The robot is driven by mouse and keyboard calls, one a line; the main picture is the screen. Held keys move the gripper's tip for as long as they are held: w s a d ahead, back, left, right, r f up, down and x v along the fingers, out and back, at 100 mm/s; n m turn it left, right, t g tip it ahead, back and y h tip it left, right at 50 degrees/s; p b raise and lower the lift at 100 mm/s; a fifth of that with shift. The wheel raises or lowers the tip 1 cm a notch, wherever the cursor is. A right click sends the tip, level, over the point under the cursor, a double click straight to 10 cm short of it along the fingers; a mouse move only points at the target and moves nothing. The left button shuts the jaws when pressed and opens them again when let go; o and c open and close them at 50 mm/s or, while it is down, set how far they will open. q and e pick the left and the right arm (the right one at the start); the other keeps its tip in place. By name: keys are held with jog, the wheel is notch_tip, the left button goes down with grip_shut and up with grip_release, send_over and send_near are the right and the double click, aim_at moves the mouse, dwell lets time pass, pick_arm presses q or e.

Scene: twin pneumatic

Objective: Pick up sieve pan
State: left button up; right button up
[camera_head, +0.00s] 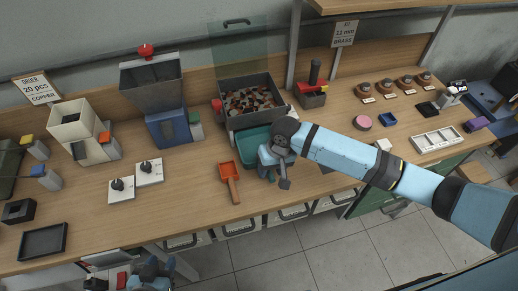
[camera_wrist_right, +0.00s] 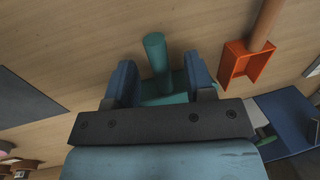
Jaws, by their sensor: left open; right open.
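The teal sieve pan (camera_head: 252,146) sits at the middle of the bench in the head view, below the dark box of copper-coloured pieces. My right gripper (camera_head: 273,168) is over its near right side and hides part of it. In the right wrist view, the pan's round teal handle (camera_wrist_right: 155,55) stands between the two blue fingers of my right gripper (camera_wrist_right: 160,68). The fingers are open, with a gap visible on both sides of the handle. My left gripper (camera_head: 150,272) is low at the bottom edge of the head view, away from the pan, and open.
An orange scoop (camera_head: 229,177) lies just left of the pan. The dark box of pieces (camera_head: 235,120) stands behind it. A blue box (camera_head: 170,128) and two white switch plates (camera_head: 149,172) are further left. Bare wood lies between the scoop and the switch plates.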

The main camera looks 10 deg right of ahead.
jog(key=shift+a+f, duration=0.25)
jog(key=shift+f, duration=0.8)
grip_shut()
jog(key=shift+r, duration=0.2)
